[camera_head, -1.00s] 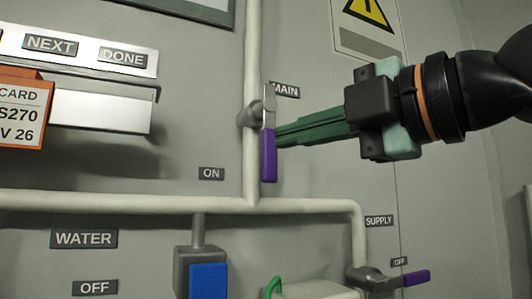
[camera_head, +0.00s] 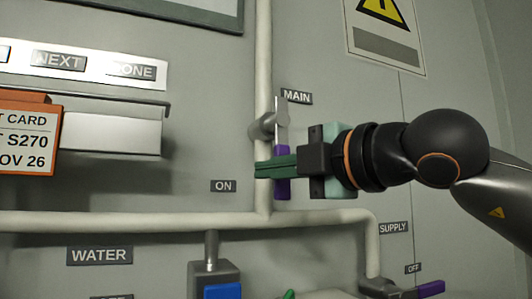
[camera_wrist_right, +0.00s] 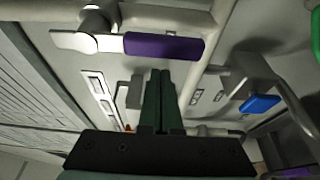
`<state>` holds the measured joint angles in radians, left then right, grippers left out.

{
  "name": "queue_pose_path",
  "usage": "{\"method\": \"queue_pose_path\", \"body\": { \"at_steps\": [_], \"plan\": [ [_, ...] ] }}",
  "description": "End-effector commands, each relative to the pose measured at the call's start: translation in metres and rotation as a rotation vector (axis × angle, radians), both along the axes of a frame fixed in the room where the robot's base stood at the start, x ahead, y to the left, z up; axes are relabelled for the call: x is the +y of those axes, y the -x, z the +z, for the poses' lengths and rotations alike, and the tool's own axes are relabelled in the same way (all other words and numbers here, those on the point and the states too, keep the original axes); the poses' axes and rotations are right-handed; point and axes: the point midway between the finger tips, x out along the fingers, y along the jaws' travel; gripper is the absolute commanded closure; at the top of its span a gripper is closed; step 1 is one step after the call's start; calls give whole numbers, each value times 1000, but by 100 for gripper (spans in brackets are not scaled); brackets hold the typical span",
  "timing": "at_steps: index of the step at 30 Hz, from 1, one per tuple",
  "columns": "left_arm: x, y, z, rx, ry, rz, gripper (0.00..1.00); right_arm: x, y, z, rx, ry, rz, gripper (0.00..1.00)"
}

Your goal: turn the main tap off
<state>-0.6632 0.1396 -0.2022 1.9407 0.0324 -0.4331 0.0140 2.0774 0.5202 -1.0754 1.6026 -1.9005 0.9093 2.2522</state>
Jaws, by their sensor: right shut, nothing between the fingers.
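The main tap has a silver lever with a purple handle (camera_head: 283,190) on the upright white pipe, beside the MAIN label (camera_head: 296,97). Its handle points straight down along the pipe. My right gripper (camera_head: 258,170) comes in from the right, its green fingers shut and empty. In the head view the fingers cross in front of the purple handle and hide its middle; their tips overlap the pipe. In the right wrist view the purple handle (camera_wrist_right: 165,46) lies just past the fingertips (camera_wrist_right: 160,72); I cannot tell if they touch. My left gripper is not in view.
The ON label (camera_head: 223,186) is left of the pipe. A horizontal pipe (camera_head: 150,222) runs below. The supply tap's purple handle (camera_head: 430,289) is at lower right. A metal holder (camera_head: 115,133) and orange-framed card (camera_head: 28,140) stick out at left.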

Motion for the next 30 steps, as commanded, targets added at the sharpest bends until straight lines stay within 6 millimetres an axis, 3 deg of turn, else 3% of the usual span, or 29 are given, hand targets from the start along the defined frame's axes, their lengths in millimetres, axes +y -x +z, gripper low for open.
{"method": "queue_pose_path", "body": {
  "at_steps": [6,30],
  "plan": [
    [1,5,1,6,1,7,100,-11,-5,-1,1,1,0,100],
    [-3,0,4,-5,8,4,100,-17,-7,-3,-25,67,2,100]
  ]
}}
